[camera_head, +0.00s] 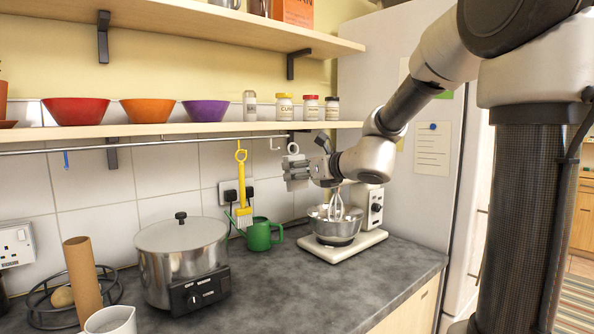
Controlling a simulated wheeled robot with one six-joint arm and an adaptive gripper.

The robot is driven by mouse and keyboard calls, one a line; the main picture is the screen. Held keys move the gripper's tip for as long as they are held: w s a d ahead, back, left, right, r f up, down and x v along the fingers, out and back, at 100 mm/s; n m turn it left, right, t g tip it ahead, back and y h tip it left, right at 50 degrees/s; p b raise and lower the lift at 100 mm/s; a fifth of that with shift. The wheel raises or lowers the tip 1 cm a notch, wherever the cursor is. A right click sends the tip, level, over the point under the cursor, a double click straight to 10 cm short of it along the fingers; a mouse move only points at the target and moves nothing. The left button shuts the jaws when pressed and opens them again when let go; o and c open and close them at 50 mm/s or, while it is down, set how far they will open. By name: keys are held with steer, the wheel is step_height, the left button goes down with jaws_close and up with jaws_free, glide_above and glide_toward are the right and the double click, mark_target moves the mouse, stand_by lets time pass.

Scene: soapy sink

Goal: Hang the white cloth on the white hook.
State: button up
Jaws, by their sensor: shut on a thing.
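My gripper (297,174) is up near the tiled wall, just below the rail and above the left side of the mixing bowl. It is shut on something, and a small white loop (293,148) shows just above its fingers. The fingers hide most of the held thing, so I cannot tell whether it is the white cloth. A small pale hook (275,143) hangs on the rail just left of the loop, and they look apart. No other cloth shows.
A yellow brush (242,190) hangs from the rail (180,141) left of my gripper. Below are a green watering can (260,235), a steel pot (180,250) and a mixer with a steel bowl (334,226). A shelf (200,129) with bowls and jars runs just above the rail.

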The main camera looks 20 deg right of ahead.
steer(key=x, duration=0.9)
steer(key=shift+w+a, duration=0.15)
steer(key=shift+w, duration=0.1)
stand_by(0.5)
steer(key=shift+r, duration=0.1)
stand_by(0.3)
steer(key=shift+w+a+f+t+y, duration=0.15)
steer(key=shift+w+t+y, duration=0.15)
steer(key=shift+t, duration=0.25)
steer(key=shift+w+a+f+t+y, duration=0.1)
steer(key=shift+w+f+t+y, duration=0.1)
steer(key=shift+w+t, duration=0.3)
steer(key=shift+s, duration=0.1)
steer(key=o, duration=1)
